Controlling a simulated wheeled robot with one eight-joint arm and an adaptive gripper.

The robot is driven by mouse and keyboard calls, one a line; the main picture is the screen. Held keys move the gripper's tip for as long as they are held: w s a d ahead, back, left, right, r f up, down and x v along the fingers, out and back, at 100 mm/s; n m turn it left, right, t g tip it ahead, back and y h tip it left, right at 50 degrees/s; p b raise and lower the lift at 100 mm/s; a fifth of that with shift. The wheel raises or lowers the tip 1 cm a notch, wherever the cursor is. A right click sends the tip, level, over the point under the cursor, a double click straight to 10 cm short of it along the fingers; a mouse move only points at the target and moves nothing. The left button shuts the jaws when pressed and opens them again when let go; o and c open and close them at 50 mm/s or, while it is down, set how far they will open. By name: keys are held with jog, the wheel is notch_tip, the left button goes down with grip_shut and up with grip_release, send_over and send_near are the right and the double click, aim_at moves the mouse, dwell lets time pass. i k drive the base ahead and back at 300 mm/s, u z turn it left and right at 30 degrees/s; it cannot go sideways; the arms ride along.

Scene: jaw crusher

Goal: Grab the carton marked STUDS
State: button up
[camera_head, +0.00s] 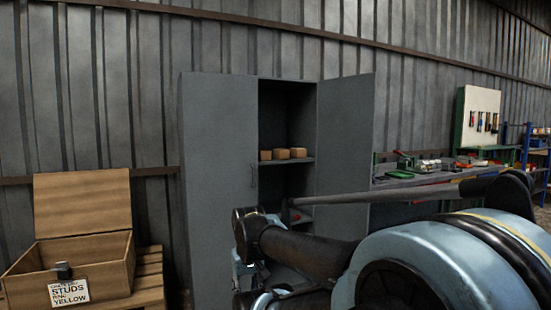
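Several small brown cartons (282,154) sit side by side on a shelf inside the grey cabinet (218,180). They are too small in the view for any marking to be read, so I cannot tell which one is marked STUDS. A larger brown open box (100,262) at the lower left carries a white label that includes the words STUDS and YELLOW. My arm reaches in from the lower right. What seems to be my gripper (246,271) shows in part in front of the cabinet's lower half, apart from the cartons. Its fingers are not clear.
The cabinet's right door (345,130) stands open, and its left door is shut. The open box stands on a wooden pallet (150,285) left of the cabinet. A cluttered workbench (400,180) and a tool board (480,120) stand to the right.

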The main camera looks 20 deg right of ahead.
aim_at(278, 153)
jog(key=i, duration=0.85)
jog(key=z, duration=0.05)
